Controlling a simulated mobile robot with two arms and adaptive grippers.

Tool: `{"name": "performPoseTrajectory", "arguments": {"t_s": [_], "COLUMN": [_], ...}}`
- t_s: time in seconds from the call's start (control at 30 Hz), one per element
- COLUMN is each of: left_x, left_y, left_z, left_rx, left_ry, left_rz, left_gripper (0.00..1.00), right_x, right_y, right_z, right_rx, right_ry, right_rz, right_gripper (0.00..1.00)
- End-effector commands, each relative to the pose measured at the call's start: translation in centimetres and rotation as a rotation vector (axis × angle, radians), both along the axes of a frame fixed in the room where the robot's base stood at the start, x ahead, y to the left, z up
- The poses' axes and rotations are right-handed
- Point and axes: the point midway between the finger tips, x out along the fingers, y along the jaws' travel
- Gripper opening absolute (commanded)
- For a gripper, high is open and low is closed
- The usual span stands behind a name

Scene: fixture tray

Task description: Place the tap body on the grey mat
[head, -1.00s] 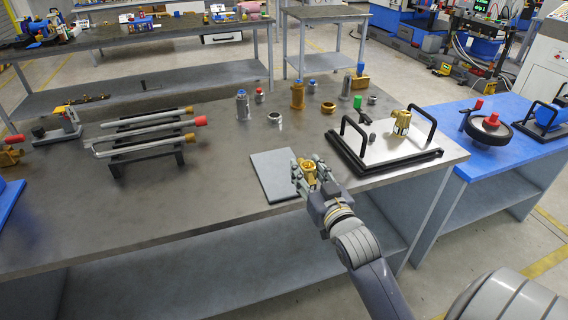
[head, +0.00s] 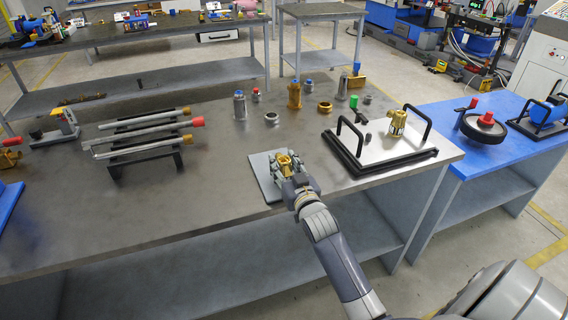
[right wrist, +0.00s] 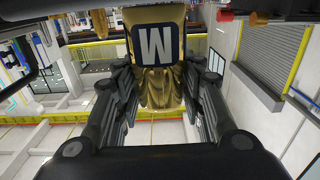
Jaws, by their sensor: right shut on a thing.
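My right gripper (head: 286,168) is shut on a brass-coloured tap body (head: 284,161), which shows over the grey mat (head: 260,170) in the head view. Whether the tap body touches the mat or hangs above it I cannot tell. In the right wrist view the tap body (right wrist: 160,88) sits between the two dark fingers of the gripper (right wrist: 158,75). A dark square label with a white letter shows on it. The gripper hides the right part of the mat. My left gripper is not in view.
A tray (head: 385,170) with black handles stands right of the mat, with a brass fitting (head: 397,122) on it. Several fittings, including a tall brass one (head: 294,95), stand behind the mat. A rack with rods (head: 145,152) is at left. The table between rack and mat is clear.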

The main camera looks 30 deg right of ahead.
Motion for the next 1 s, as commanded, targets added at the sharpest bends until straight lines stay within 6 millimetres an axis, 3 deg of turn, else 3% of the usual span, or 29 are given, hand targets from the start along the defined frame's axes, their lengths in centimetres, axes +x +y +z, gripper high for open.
{"name": "performPoseTrajectory", "arguments": {"t_s": [0.23,0.27,0.33,0.37,0.77,1.0], "left_x": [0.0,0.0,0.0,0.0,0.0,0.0], "left_y": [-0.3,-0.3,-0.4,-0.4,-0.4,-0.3], "left_z": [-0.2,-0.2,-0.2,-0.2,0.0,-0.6], "left_rx": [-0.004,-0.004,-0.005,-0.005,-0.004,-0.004], "left_ry": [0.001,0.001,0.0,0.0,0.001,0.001], "left_rz": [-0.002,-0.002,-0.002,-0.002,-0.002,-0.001], "left_gripper": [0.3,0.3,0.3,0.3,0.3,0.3], "right_x": [0.0,0.0,0.0,0.0,-0.2,-4.1], "right_y": [0.0,0.0,0.0,0.0,0.0,0.9], "right_z": [0.0,-0.3,-0.3,-0.3,0.1,-0.2], "right_rx": [-0.002,0.0,0.0,0.0,0.0,-0.001], "right_ry": [-0.007,0.0,0.0,0.0,0.001,0.002], "right_rz": [0.0,0.0,0.0,0.0,0.0,0.0], "right_gripper": [0.0,0.39,0.55,0.57,0.57,0.57]}}
